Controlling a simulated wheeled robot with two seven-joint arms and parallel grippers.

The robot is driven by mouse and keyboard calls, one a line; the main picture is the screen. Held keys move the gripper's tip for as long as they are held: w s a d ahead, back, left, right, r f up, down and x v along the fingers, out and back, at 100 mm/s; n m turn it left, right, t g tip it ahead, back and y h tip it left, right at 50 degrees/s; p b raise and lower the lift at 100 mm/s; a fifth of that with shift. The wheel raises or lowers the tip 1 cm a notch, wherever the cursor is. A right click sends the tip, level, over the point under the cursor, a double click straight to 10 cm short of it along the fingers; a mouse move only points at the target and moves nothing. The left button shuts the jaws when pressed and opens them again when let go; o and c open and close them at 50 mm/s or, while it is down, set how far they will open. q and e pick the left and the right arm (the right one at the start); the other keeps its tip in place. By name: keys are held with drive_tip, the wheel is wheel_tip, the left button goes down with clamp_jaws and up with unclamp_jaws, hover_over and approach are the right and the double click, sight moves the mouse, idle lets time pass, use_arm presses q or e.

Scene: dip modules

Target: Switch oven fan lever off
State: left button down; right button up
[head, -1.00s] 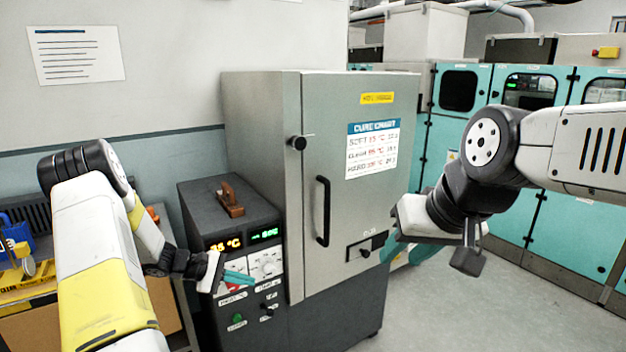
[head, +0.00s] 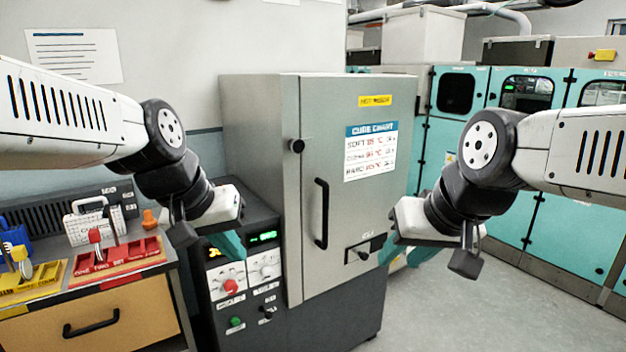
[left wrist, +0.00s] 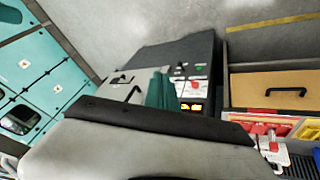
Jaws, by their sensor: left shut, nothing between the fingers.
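The grey oven (head: 345,220) stands at the centre, its door closed. A small black lever (head: 363,255) sits on a plate low on the door. Another black lever (head: 267,313) is on the control unit's front, near a green button (head: 235,322). I cannot read which label names the fan, nor tell either lever's setting. My left gripper (head: 230,246) is shut and empty, in front of the control unit's upper part and hiding some of it. Its teal fingers also show in the left wrist view (left wrist: 160,92). My right gripper (head: 402,254) hangs right of the door plate; its finger gap is unclear.
The control unit has a red knob (head: 230,286) and a white dial (head: 264,265). A workbench with a drawer (head: 110,315), red tray (head: 118,262) and yellow tray (head: 30,284) stands at left. Teal cabinets (head: 560,235) stand behind at right. Floor at lower right is clear.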

use_arm(q)
drive_tip(key=w+d+f+n+t+h, duration=0.15)
drive_tip(key=w+d+n, duration=0.25)
drive_tip(key=w, duration=0.4)
drive_tip(key=w+d+r+n+t, duration=0.15)
drive_tip(key=w+d+n, duration=0.25)
drive_tip(key=w, duration=0.4)
drive_tip(key=w+d+f+n+t+y, duration=0.1)
drive_tip(key=w+d+f+n+y, duration=0.1)
drive_tip(key=w+f+n, duration=0.9)
drive_tip(key=n+g+y, duration=0.4)
drive_tip(key=n+y, duration=0.6)
drive_tip(key=n, duration=0.4)
approach(266, 313)
drive_tip(key=s+a+f, duration=0.2)
drive_tip(key=s+f, duration=0.1)
drive_tip(key=s, duration=0.3)
drive_tip(key=d+x, duration=0.1)
drive_tip(key=x, duration=0.9)
drive_tip(key=shift+h, duration=0.25)
drive_tip(key=shift+w+d+r, duration=0.45)
drive_tip(key=shift+w+r, duration=0.05)
drive_tip(key=shift+w, duration=0.3)
drive_tip(key=shift+w+d+r, duration=0.45)
drive_tip(key=shift+w+r, duration=0.05)
drive_tip(key=shift+w, duration=0.25)
